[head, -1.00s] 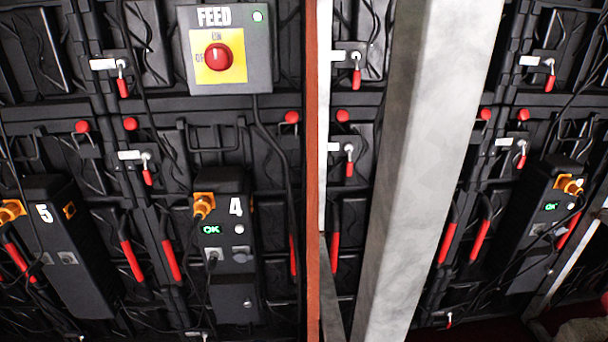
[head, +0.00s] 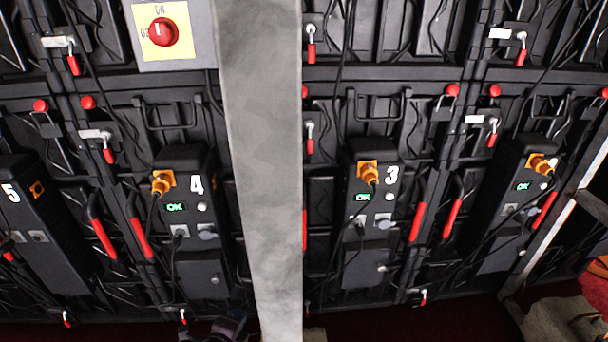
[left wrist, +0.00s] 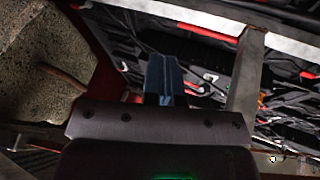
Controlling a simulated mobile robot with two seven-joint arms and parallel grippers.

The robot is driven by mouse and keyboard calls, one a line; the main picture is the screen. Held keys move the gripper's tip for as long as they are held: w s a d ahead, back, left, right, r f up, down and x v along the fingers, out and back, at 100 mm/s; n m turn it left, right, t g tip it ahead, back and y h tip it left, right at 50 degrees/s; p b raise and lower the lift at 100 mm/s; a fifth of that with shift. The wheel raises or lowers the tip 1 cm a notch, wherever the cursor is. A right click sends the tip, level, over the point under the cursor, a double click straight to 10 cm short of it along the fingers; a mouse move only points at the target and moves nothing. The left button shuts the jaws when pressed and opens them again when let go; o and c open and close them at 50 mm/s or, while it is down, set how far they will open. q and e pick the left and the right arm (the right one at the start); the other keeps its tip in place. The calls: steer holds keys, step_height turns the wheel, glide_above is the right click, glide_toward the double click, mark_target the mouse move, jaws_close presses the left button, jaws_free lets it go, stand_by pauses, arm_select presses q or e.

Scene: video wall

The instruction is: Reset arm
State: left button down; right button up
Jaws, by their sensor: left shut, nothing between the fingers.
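My left gripper (left wrist: 165,80) shows in the left wrist view as blue fingers close together, shut and empty. In the head view only a small dark part of it (head: 222,328) shows at the bottom edge, below the box marked 4 (head: 205,245). It is apart from the video wall gear as far as I can see. My right gripper is in neither view.
A grey metal post (head: 263,170) stands in front of the black panel wall. Boxes marked 3 (head: 372,225) and 5 (head: 40,225) hang there, with green OK displays on several boxes. A red rotary switch (head: 163,32) is at top left. A rough stone-like block (left wrist: 45,60) shows in the left wrist view.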

arm_select(q)
steer(key=w+a+r+m+y, duration=0.2)
steer(key=a+r, duration=0.1)
steer(key=a, duration=1.3)
steer(key=s+r+n+g, duration=0.3)
steer(key=s+n, duration=0.9)
steer(key=s, duration=2.1)
steer(key=s+d+r+n+g, duration=0.1)
steer(key=s+r+n, duration=0.2)
steer(key=s+r, duration=0.3)
steer(key=shift+d+f+n, duration=0.6)
steer(key=shift+d+n, duration=2)
steer(key=shift+n, duration=0.4)
step_height(320, 180, up, 10)
steer(key=s+a+n+t+y+p, duration=0.1)
steer(key=p, duration=1.4)
steer(key=shift+r+n+t, duration=0.25)
steer(key=shift+n+t, duration=0.05)
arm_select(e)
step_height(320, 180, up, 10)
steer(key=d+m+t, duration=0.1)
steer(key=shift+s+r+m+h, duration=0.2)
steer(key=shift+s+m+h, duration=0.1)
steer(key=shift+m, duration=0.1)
